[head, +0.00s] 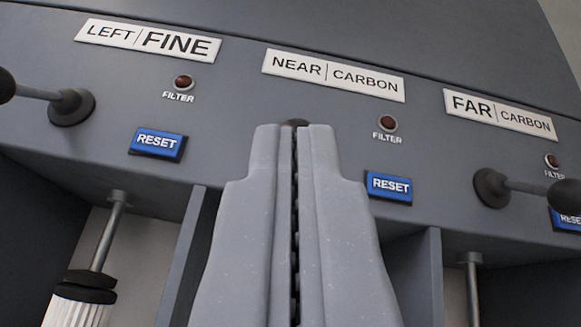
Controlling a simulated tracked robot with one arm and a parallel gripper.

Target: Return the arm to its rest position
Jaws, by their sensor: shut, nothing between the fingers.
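My gripper (294,140) is shut and empty, its two long grey fingers side by side in the lower middle of the head view. It points at a grey panel (235,95) and hides part of it below the NEAR | CARBON label (333,75). A small dark rounded piece (295,122) shows just above the fingertips. Whether the fingers touch it, I cannot tell. The rest of my arm is not in view.
Levers stick out at the left (70,107) and right (491,187). Blue RESET buttons (158,143) (390,187) flank my fingers. The red filter lamps (183,82) (388,123) look dark. Below, open bays hold metal rods and a white pleated filter (78,312).

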